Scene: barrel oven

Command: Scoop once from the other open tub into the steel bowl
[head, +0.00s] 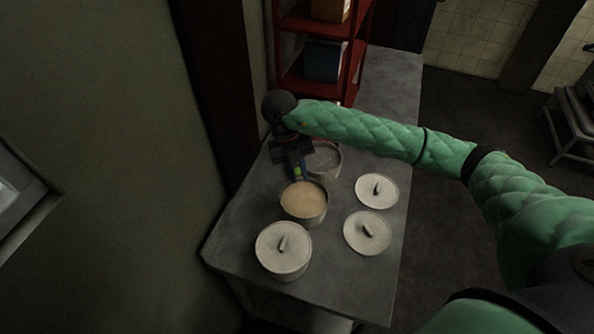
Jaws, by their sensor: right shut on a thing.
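An open tub of tan contents (303,200) stands on the grey table. Behind it and slightly right is a second round open container with a greyish inside (326,159), partly hidden by my right gripper. I take it for the other open tub, but its contents are too dark to tell. My right gripper (295,168) points down over the back edge of the tan tub. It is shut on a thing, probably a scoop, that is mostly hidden. I cannot make out the steel bowl. My left gripper is out of view.
A lidded tub (283,248) stands at the front left. Two loose pale lids, one farther back (376,190) and one nearer (367,232), lie on the right of the table (337,278). A red shelf (297,50) stands behind, and a wall is close on the left.

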